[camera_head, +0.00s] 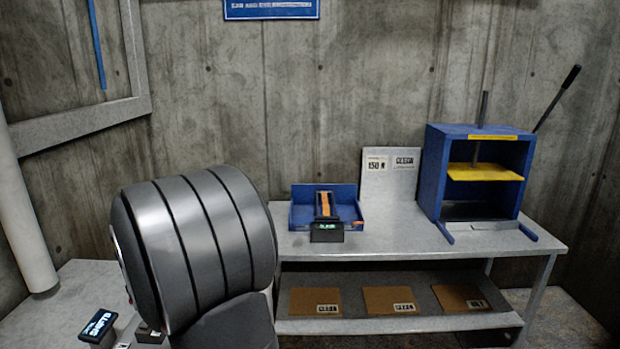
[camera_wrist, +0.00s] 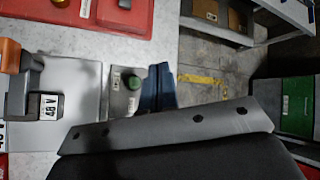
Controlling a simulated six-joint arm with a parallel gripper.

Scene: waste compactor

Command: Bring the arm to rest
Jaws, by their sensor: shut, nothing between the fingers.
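My gripper (camera_wrist: 159,72) shows in the wrist view. Its two dark blue fingers stand side by side at the middle, above a grey plate and black body. They are shut, with nothing seen between them. Behind them is a pale surface with a green button (camera_wrist: 133,82) on a grey box just left of the fingers. In the head view a large grey ribbed part of my arm fills the lower left and middle. My gripper cannot be made out there.
A blue press (camera_head: 433,180) with a yellow plate (camera_head: 485,173) and a long lever (camera_head: 557,98) stands on the grey bench (camera_head: 400,243). A blue tray (camera_head: 346,212) stands left of it. Brown boards (camera_head: 389,300) lie on the lower shelf. A green bin (camera_wrist: 298,107) shows right.

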